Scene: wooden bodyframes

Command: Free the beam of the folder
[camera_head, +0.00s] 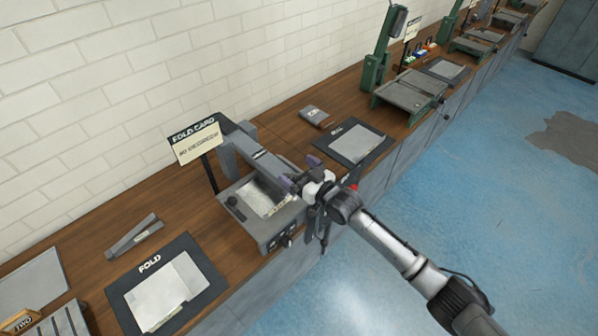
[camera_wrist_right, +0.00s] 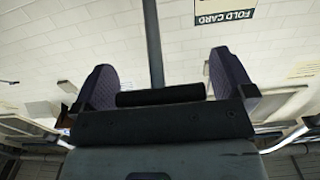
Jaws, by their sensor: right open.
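The folder (camera_head: 275,225) is a grey machine on the wooden bench, with a pale sheet (camera_head: 262,197) on its bed. Its long grey beam (camera_head: 257,155) slants across above the bed, from the back post toward the front. My right gripper (camera_head: 300,186) is at the front end of the beam, with dark purple finger pads. In the right wrist view the fingers (camera_wrist_right: 165,82) stand wide apart. A short black bar (camera_wrist_right: 160,95) shows between them; I cannot tell whether it belongs to the folder. The pads show no grip on anything. My left gripper is not in view.
A "FOLD CARD" sign (camera_head: 197,140) stands behind the folder. A dark "FOLD" mat (camera_head: 205,266) lies to its left and another mat (camera_head: 381,147) to its right. A stapler-like tool (camera_head: 134,236) lies at left. Green machines (camera_head: 376,72) stand farther along; blue floor is open in front.

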